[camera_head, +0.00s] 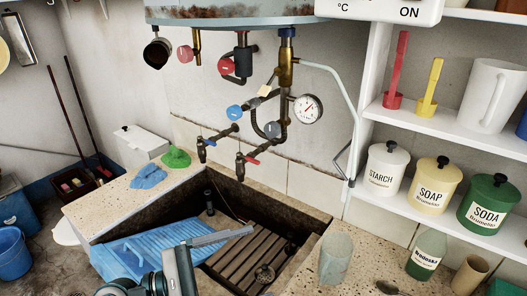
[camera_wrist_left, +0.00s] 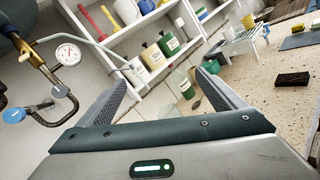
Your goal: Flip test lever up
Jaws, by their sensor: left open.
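A small cream tab (camera_head: 264,91), which looks like the test lever, sits on the brass valve (camera_head: 286,70) under the boiler, left of the pressure gauge (camera_head: 308,109). It tilts slightly in the head view. In the left wrist view the cream tab (camera_wrist_left: 25,57) is at the far left beside the brass valve (camera_wrist_left: 38,70). My left gripper (camera_head: 249,231) is over the stone trough, well below the valve and apart from it, pointing right. In the left wrist view its fingers (camera_wrist_left: 161,78) are spread with nothing between them. My right gripper is not in view.
The boiler (camera_head: 235,12) hangs above several pipes and taps with blue and red handles. A pale pipe (camera_head: 340,80) runs down beside the shelf (camera_head: 430,130) of labelled canisters. A blue washboard (camera_head: 150,245) leans on the trough (camera_head: 88,222). A glass (camera_head: 336,258) stands at right.

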